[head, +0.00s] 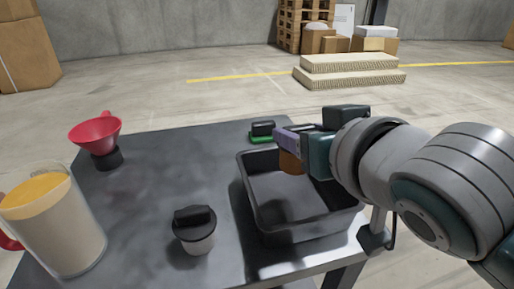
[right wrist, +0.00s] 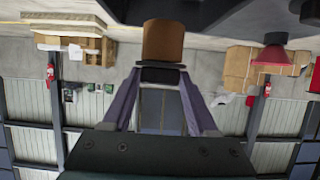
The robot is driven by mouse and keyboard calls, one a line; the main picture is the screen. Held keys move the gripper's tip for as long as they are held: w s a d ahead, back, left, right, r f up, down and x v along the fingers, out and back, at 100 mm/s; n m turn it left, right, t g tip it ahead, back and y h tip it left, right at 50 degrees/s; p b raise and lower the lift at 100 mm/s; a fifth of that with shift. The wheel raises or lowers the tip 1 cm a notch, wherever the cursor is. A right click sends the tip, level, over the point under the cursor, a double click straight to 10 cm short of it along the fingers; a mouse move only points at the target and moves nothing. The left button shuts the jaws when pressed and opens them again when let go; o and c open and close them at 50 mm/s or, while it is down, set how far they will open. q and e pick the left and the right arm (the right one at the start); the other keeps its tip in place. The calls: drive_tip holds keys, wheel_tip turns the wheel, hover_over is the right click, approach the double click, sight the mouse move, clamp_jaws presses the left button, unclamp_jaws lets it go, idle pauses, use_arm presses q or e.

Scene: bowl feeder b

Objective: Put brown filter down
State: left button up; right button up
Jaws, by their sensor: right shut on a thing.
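My right gripper (head: 284,142) reaches in from the right, over the back part of the black bin (head: 262,218). Its purple fingers are shut on the brown filter (head: 291,163), which hangs partly hidden below them. In the right wrist view the brown filter (right wrist: 163,42) shows as a brown cylinder with a black part at the fingertips (right wrist: 160,74). The filter is above the bin and looks clear of its floor. My left gripper is not in view.
On the dark table (head: 150,195) stand a red funnel (head: 96,133) on a black base, a jug (head: 55,222) with orange content, and a black-topped cup (head: 195,232). A black-and-green item (head: 262,134) lies behind the bin. The table's middle left is clear.

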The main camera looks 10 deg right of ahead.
sight(299, 173)
drive_tip(key=shift+f+b, duration=2)
drive_tip(key=shift+f, duration=1.75)
drive_tip(key=o, duration=1.4)
